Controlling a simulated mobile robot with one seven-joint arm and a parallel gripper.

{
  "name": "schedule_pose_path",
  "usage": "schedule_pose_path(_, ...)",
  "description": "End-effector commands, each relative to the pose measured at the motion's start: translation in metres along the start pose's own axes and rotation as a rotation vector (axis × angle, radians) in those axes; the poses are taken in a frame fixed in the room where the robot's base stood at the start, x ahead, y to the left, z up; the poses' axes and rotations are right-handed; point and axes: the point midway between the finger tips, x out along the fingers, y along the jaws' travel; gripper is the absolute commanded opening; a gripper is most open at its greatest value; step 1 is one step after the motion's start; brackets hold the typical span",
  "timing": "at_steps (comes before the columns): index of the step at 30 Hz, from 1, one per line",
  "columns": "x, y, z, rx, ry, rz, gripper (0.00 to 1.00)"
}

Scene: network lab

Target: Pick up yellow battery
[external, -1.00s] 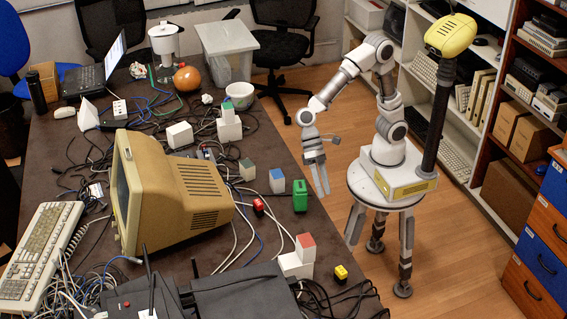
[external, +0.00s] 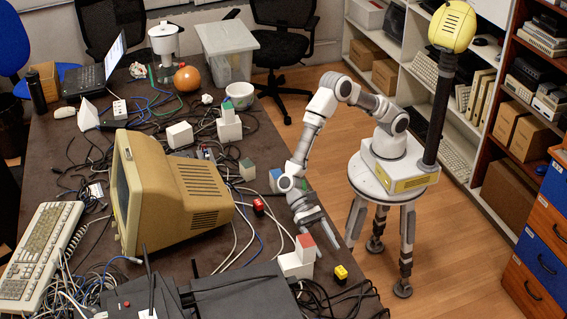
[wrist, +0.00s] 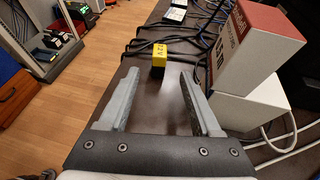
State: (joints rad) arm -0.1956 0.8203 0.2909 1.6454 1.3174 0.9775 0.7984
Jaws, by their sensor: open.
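The yellow battery (external: 341,272) stands on the dark table near its right edge, in front of my gripper in the external view. In the wrist view the yellow battery (wrist: 159,55) shows dark markings on its side and sits beyond the fingertips, between their lines. My gripper (external: 326,236) is low over the table edge, with its fingers pointing toward the battery. In the wrist view my gripper (wrist: 160,80) is open, with nothing between its two fingers. It is apart from the battery.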

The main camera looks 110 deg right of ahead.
Motion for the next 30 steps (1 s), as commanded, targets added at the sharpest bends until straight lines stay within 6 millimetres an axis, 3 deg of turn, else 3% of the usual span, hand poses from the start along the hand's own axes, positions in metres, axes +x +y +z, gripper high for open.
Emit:
schedule_pose_path(3,0.030,0.001,-0.003,-0.003,0.000,0.003,0.65)
schedule_pose_path(9,0.065,0.000,-0.002,-0.003,0.001,0.001,0.65)
schedule_pose_path(17,0.084,0.001,-0.001,-0.003,0.001,0.000,0.65)
schedule_pose_path(24,0.119,0.002,0.000,-0.004,0.002,0.001,0.65)
schedule_pose_path(30,0.129,0.001,0.002,-0.002,0.001,-0.001,0.65)
